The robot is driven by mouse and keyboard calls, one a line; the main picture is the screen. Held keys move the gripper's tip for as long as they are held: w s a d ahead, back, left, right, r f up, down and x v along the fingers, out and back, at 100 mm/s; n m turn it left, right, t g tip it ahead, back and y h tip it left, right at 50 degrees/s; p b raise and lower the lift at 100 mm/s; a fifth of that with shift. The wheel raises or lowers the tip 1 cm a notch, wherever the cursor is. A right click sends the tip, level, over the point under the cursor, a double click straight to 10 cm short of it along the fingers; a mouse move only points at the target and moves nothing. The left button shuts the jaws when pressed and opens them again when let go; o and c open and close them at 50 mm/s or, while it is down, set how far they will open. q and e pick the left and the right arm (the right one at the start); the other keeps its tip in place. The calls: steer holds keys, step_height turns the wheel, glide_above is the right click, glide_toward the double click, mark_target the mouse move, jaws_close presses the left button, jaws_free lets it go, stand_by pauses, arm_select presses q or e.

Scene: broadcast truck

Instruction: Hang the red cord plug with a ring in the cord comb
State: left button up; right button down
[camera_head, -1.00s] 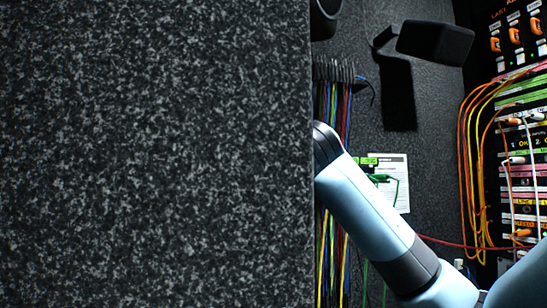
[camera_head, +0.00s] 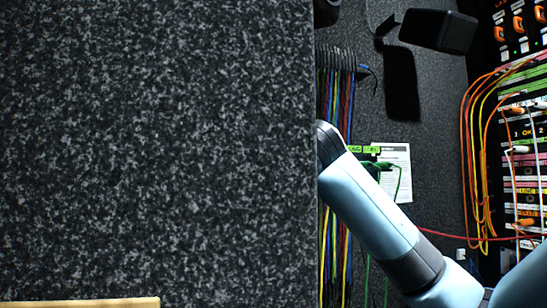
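The cord comb (camera_head: 340,60) is a dark toothed rack on the wall, just right of the large speckled panel, with several coloured cords hanging from it. A red cord (camera_head: 465,241) runs from behind my pale blue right arm towards the patch panel at the right. Its plug and ring are not visible. My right arm comes in from the lower right, and its far end meets the panel's edge below the comb. The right gripper is hidden. My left gripper is not in view.
A speckled dark panel (camera_head: 150,150) fills the left of the view and blocks what lies behind it. A black box (camera_head: 440,30) juts out at the top. Green-tagged cords and a white sheet (camera_head: 398,160) are beside my arm. The patch panel (camera_head: 525,130) has orange and yellow cords.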

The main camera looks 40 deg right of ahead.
steer(key=shift+f, duration=0.1)
stand_by(0.6)
steer(key=c, duration=1.2)
jaws_free()
steer(key=shift+o, duration=0.4)
steer(key=o, duration=1)
steer(key=shift+o, duration=0.2)
steer(key=shift+s+a, duration=0.1)
steer(key=shift+s, duration=0.05)
steer(key=shift+v, duration=1.25)
